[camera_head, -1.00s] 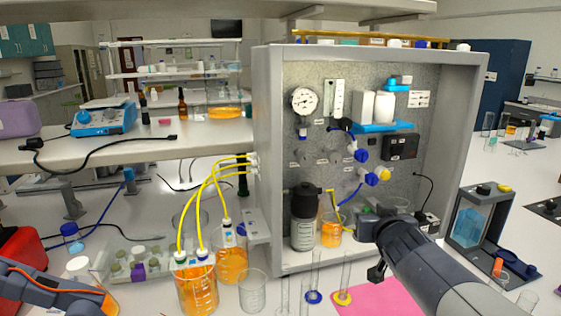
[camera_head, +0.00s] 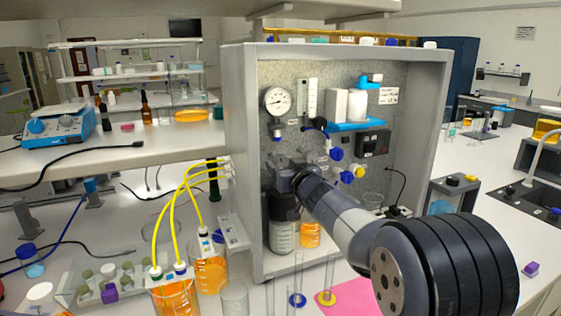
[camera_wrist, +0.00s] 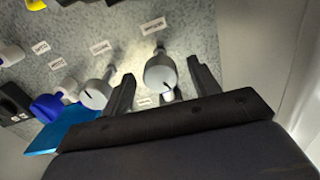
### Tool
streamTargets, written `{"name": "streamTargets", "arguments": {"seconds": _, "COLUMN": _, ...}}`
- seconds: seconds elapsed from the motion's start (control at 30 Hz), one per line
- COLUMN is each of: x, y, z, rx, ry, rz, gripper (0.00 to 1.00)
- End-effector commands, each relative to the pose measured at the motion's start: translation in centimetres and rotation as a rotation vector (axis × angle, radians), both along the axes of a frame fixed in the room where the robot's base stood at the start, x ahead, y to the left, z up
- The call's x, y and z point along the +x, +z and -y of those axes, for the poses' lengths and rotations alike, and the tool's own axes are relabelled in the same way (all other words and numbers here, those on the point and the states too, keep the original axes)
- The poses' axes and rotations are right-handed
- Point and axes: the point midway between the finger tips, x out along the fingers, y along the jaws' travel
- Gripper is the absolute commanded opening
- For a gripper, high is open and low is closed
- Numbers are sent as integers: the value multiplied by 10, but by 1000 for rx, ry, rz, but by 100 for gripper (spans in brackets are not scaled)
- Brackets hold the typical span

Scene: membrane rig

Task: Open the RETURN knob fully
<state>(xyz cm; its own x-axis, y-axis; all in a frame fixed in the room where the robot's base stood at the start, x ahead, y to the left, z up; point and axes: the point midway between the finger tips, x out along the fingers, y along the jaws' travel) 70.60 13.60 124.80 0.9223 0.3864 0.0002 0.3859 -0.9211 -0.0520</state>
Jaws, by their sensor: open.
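My gripper (camera_wrist: 160,74) is open, with one finger on each side of this knob and a visible gap to each. A second grey knob (camera_wrist: 95,94) sits just outside the left finger. White labels (camera_wrist: 153,25) lie by the knobs, too blurred to read, so I cannot tell which knob is RETURN. In the head view my gripper (camera_head: 281,172) is at the panel's left part and hides the knob between its fingers.
Blue valve knobs (camera_head: 336,154) and a blue shelf (camera_head: 355,126) lie right of my gripper. A dark-capped bottle (camera_head: 282,235) stands below it. The cabinet's left wall (camera_head: 240,150) is close by. Beakers of orange liquid (camera_head: 210,273) with yellow tubes stand at left.

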Motion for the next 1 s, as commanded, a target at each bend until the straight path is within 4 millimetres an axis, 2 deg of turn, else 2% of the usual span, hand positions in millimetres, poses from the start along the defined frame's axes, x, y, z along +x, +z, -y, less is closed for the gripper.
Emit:
{"name": "streamTargets", "arguments": {"seconds": 0.2, "x": 18, "y": 0, "z": -8, "rx": 1, "ry": 1, "rz": -1, "gripper": 58}}
{"name": "streamTargets", "arguments": {"seconds": 0.57, "x": 22, "y": 0, "z": -9, "rx": 0, "ry": 0, "rz": 0, "gripper": 58}}
{"name": "streamTargets", "arguments": {"seconds": 1.0, "x": 22, "y": 0, "z": -9, "rx": 0, "ry": 0, "rz": 0, "gripper": 23}}
